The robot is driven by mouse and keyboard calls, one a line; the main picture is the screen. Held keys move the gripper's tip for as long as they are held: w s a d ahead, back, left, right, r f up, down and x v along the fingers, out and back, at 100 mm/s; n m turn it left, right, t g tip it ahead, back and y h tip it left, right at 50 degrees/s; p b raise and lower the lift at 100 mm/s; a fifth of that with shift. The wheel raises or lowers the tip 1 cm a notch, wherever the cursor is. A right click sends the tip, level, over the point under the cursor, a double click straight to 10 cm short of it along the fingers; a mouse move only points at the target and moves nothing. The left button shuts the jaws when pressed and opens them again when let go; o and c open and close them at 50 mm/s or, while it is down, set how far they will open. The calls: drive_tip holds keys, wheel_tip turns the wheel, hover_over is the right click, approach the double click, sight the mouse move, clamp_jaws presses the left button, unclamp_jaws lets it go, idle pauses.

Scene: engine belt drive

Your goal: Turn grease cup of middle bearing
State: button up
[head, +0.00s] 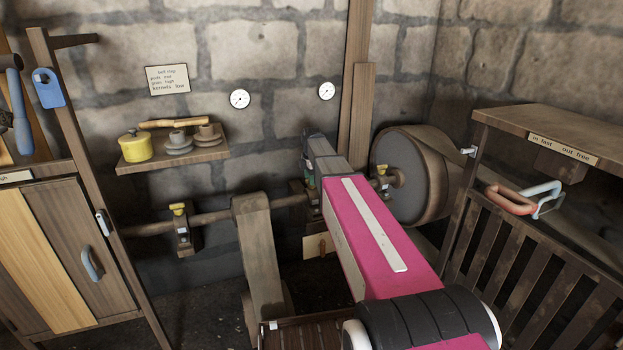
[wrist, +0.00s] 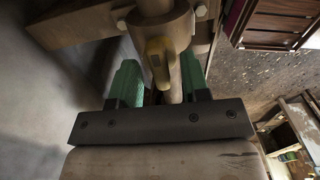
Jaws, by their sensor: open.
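In the wrist view the yellow grease cup (wrist: 158,62), with its flat tab, sits on the round bearing (wrist: 160,24) around the wooden shaft. My gripper (wrist: 159,68) is open. Its two green fingers stand on either side of the cup, with a visible gap to each side and nothing held. In the head view my gripper (head: 309,180) is at the middle of the shaft (head: 220,216), in front of the wall. My arm hides the middle bearing's cup there.
The left bearing's yellow cup (head: 178,208) and the right bearing's yellow cup (head: 382,170) show along the shaft. A shelf (head: 175,158) with crockery is on the wall.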

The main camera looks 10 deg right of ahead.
drive_tip(key=shift+c, duration=0.3)
clamp_jaws()
